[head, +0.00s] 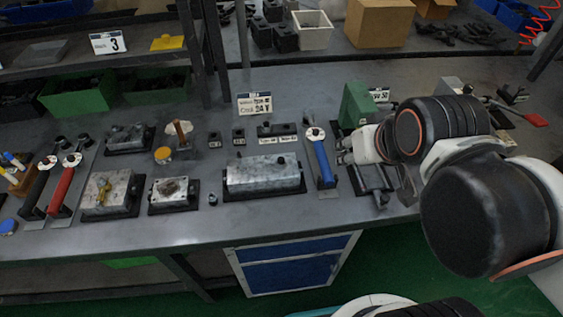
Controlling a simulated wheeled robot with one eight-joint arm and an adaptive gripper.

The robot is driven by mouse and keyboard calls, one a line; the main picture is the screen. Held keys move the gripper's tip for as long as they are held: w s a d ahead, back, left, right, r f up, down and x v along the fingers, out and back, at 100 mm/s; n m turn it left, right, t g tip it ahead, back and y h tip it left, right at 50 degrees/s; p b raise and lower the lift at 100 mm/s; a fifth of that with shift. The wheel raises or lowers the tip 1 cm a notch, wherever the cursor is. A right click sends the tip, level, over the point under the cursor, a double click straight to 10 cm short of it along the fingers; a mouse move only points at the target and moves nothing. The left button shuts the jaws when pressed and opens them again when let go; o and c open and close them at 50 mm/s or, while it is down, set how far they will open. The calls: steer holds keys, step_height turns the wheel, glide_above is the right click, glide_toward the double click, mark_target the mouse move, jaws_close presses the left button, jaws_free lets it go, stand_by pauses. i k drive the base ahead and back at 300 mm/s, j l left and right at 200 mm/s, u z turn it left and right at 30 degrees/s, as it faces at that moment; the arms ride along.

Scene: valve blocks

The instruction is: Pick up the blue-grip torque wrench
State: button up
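The blue-grip torque wrench (323,164) lies on the grey bench right of centre, its round pale head pointing to the back and its blue grip towards the front edge. My gripper (344,151) is just right of the wrench, seen small and side-on at the end of my arm. A gap seems to show between it and the blue grip. Its fingers are too small and partly hidden to tell whether they are open or shut. I see nothing held in it. A red-grip wrench (62,190) and a black-grip wrench (37,190) lie at the far left.
A long metal valve block (264,178) stands close left of the blue-grip wrench. Smaller blocks (174,192) sit farther left. A green block (356,104) stands behind my gripper. A small sign (254,104) stands at the back. The bench front edge is mostly clear.

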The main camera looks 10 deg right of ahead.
mark_target(308, 117)
steer(key=i+j+z, duration=0.1)
steer(key=j+z, duration=0.15)
steer(key=z, duration=0.15)
steer(key=j+z, duration=0.35)
steer(key=i+l, duration=0.05)
